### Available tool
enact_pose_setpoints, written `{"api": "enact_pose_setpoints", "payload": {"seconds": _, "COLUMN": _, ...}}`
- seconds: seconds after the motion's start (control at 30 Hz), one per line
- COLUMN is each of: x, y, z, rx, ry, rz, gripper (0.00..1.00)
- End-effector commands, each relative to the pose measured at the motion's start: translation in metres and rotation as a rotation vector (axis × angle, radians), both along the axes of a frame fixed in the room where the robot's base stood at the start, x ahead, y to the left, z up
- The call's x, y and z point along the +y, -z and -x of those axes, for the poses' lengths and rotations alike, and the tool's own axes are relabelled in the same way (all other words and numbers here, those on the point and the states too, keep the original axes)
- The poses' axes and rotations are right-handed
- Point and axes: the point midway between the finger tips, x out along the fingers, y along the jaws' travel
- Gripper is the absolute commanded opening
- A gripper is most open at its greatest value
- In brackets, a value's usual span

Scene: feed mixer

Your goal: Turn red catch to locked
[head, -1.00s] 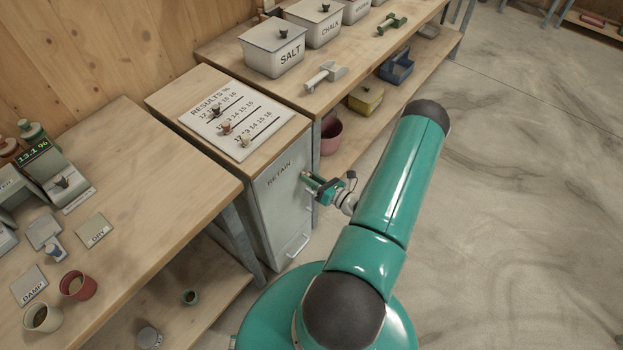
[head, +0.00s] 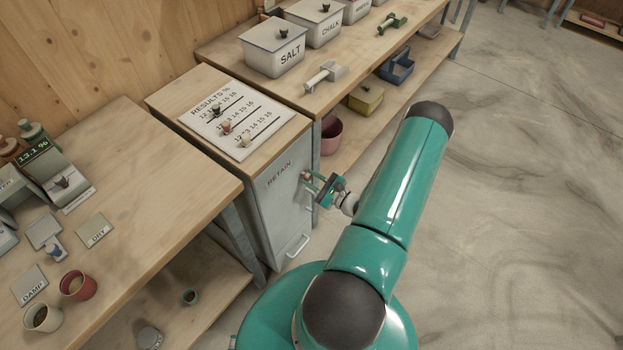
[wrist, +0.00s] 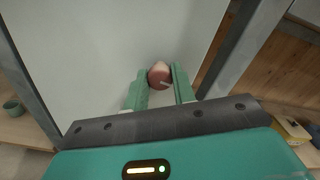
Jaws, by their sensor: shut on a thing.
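The red catch (wrist: 159,76) is a small round red knob with a pale mark on it, on the grey front of the cabinet lettered RETAIN (head: 283,212). In the wrist view it sits between the two green fingers of my gripper (wrist: 160,85), which are shut on it. In the head view my gripper (head: 312,186) is at the cabinet's right part, and it hides most of the catch. I cannot read any locked or open marking beside the catch.
A white handle (head: 298,246) is low on the cabinet front. A results board (head: 237,118) with small pegs lies on the cabinet top. Benches (head: 150,185) stand on both sides. Open floor (head: 520,220) lies to the right.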

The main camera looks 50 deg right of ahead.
Motion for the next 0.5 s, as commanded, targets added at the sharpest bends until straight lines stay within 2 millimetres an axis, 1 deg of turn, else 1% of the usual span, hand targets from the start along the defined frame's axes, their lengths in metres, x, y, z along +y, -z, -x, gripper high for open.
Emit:
{"api": "enact_pose_setpoints", "payload": {"seconds": 0.2, "x": 0.0002, "y": 0.0011, "z": 0.0004, "rx": -0.007, "ry": 0.001, "rz": 0.121, "gripper": 0.03}}
{"api": "enact_pose_setpoints", "payload": {"seconds": 0.5, "x": 0.0000, "y": 0.0013, "z": 0.0005, "rx": -0.012, "ry": 0.000, "rz": 0.192, "gripper": 0.03}}
